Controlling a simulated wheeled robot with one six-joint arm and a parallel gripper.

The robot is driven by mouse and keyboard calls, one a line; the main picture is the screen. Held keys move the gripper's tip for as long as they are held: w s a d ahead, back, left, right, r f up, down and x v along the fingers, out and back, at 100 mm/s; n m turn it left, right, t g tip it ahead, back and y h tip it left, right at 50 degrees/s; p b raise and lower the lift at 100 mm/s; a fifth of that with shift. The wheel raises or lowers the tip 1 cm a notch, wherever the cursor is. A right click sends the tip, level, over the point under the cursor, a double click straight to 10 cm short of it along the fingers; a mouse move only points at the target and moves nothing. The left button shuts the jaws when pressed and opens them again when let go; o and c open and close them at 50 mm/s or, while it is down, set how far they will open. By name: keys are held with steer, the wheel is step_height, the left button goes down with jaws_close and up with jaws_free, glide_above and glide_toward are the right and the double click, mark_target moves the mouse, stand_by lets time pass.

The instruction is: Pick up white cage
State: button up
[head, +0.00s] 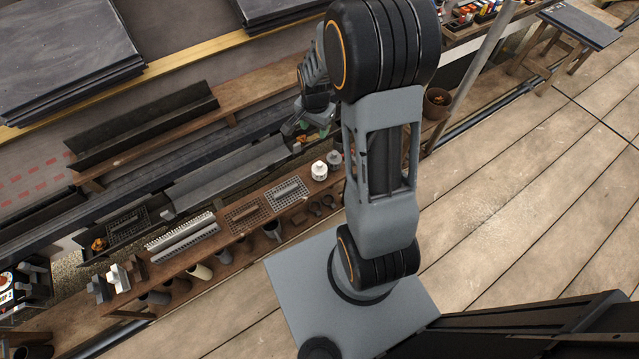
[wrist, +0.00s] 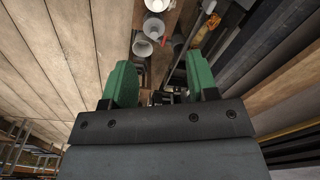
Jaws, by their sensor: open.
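On the narrow wooden bench in the head view, a white slotted, grate-like piece (head: 181,236) lies left of the middle. A paler mesh piece (head: 287,193) lies farther right. I cannot tell for sure which of them is the white cage. My gripper (wrist: 161,80) shows two green fingers spread apart, with nothing held between them. In the wrist view, white round containers (wrist: 153,27) show beyond the fingers.
The wooden bench (head: 150,272) also holds a brown mesh piece (head: 246,213) and a white-topped jar (head: 319,171). Mugs hang below its edge. A long grey gutter (head: 225,178) runs behind it. Slate stacks (head: 65,50) lie at upper left.

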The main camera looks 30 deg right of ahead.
steer(key=m+b, duration=0.2)
steer(key=b, duration=0.3)
glide_toward(319, 163)
steer(key=shift+g, duration=0.3)
step_height(319, 163, down, 5)
steer(key=shift+f, duration=0.1)
steer(key=shift+w+d+f+b, duration=0.1)
steer(key=shift+f+b, duration=0.65)
steer(key=shift+f, duration=0.7)
steer(key=shift+w+d+f+b, duration=0.1)
steer(key=shift+f+b, duration=0.6)
steer(key=shift+f, duration=0.75)
jaws_close()
